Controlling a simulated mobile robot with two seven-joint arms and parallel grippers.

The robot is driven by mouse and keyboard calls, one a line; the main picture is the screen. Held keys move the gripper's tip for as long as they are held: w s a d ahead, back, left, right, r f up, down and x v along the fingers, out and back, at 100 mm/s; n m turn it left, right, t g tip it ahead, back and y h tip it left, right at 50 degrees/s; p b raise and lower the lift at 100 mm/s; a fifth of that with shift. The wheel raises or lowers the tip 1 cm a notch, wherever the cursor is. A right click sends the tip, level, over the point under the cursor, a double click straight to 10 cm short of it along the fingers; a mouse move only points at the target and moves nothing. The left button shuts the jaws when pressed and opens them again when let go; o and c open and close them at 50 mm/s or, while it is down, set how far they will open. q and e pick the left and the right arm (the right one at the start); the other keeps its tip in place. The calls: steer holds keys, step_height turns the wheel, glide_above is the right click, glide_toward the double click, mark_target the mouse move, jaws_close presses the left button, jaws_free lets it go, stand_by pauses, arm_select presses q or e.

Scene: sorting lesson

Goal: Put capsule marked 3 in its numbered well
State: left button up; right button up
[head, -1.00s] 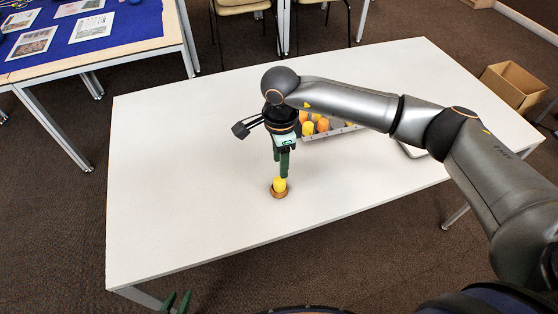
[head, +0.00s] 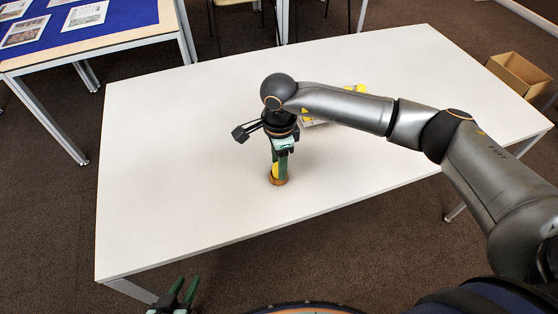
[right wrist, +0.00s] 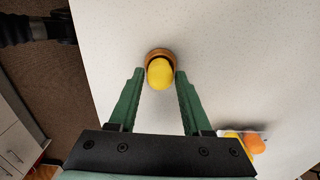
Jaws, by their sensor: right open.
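A yellow capsule (head: 275,170) stands in a small brown round holder (head: 278,182) near the front middle of the white table. In the right wrist view the capsule (right wrist: 160,73) sits inside the holder's brown rim (right wrist: 158,51). No number is readable on either. My right gripper (right wrist: 160,74) is open, with one green finger on each side of the capsule and small gaps. In the head view its fingers (head: 280,168) partly hide the capsule. My left gripper (head: 186,281) is open and empty at the bottom edge, in front of the table.
A pale tray (head: 314,124) lies behind my right arm, mostly hidden. Yellow and orange pieces (right wrist: 255,144) show near it in the right wrist view. The table's left half (head: 170,150) is clear. A cardboard box (head: 520,74) stands beyond the right edge.

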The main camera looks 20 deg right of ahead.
steer(key=shift+c, duration=0.4)
